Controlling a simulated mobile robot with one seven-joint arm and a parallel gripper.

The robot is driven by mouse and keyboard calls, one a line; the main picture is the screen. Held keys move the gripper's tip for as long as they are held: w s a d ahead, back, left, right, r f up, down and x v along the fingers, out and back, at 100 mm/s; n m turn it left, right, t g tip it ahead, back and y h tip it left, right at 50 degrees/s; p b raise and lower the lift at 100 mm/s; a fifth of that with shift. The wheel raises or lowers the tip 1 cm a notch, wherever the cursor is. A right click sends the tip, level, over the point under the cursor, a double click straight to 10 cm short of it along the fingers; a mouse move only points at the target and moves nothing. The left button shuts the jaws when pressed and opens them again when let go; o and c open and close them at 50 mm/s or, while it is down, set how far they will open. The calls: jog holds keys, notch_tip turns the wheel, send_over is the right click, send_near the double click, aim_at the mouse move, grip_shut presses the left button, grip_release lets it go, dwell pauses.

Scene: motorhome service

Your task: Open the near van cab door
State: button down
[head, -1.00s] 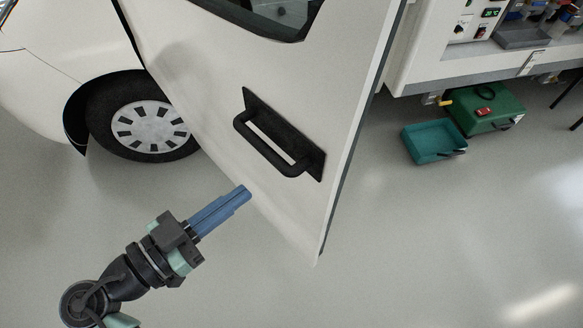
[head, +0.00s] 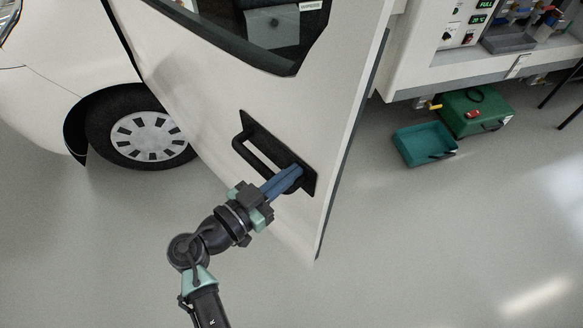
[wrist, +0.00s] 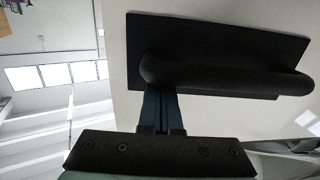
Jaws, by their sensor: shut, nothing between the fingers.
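The near van cab door (head: 215,95) is a white panel that stands swung out from the van body, its free edge towards the right. A black bar handle (head: 262,155) on a dark backing plate is fixed to the door. My gripper (head: 297,171), with blue fingers, is shut and empty at the lower right end of the handle. In the wrist view the fingers (wrist: 160,105) reach up to the handle bar (wrist: 225,72), and their tips are hidden behind it. I cannot tell whether they touch it.
The front wheel (head: 147,137) is left of the door. A teal tray (head: 424,144) and a green case (head: 472,112) lie on the floor at the right, below a white service unit (head: 440,65). The grey floor in front is clear.

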jog(key=b+x, duration=0.8)
jog(key=x, duration=0.5)
jog(key=shift+w+r, duration=0.35)
